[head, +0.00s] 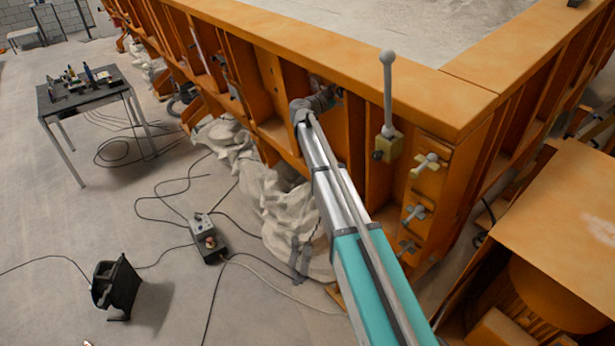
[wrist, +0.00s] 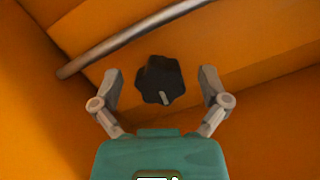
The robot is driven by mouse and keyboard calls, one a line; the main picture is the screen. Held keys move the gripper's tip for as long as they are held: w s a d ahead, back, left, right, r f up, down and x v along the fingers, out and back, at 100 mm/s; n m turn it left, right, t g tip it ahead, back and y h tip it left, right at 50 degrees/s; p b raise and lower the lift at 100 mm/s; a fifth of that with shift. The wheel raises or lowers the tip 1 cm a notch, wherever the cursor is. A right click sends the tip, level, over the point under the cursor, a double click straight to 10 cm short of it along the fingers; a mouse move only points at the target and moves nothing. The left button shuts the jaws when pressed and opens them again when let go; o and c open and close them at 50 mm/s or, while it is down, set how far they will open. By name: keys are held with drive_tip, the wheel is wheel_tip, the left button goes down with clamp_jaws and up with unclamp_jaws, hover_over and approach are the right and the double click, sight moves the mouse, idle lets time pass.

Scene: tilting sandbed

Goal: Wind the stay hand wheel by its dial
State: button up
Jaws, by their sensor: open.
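In the wrist view a small black lobed knob (wrist: 160,80) with a pale mark on its lower edge sits against an orange panel. My gripper (wrist: 161,73) is open, with one finger to the left of the knob and one to the right. Gaps show between the knob and both fingers. In the head view my gripper (head: 322,101) reaches into a recess of the orange sandbed wall (head: 375,75); the knob cannot be made out there. I cannot tell which part is the stay hand wheel, and I see no separate dial.
A grey rod (wrist: 130,37) crosses above the knob in the wrist view. In the head view an upright ball-topped lever (head: 388,95) and several T-handles (head: 425,164) stand right of my arm. Crumpled sheeting (head: 290,215), cables and a control box (head: 208,240) lie on the floor.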

drive_tip(key=shift+n+g, duration=0.3)
drive_tip(key=shift+n, duration=0.8)
drive_tip(key=shift+s+a+r+n+t+y+b, duration=0.9)
drive_tip(key=shift+s+a+n+t+y, duration=2.35)
drive_tip(key=shift+a, duration=2.75)
drive_tip(key=s+f+n+g+y+b, duration=0.5)
drive_tip(key=s+f+n+g+y, duration=0.2)
drive_tip(key=s+f+y, duration=0.5)
drive_tip(key=s+f+n, duration=0.2)
drive_tip(key=s+f, duration=0.2)
drive_tip(key=f, duration=0.3)
drive_tip(key=shift+a+f+g, duration=0.2)
drive_tip(key=shift+a+g, duration=0.1)
drive_tip(key=shift+g, duration=0.05)
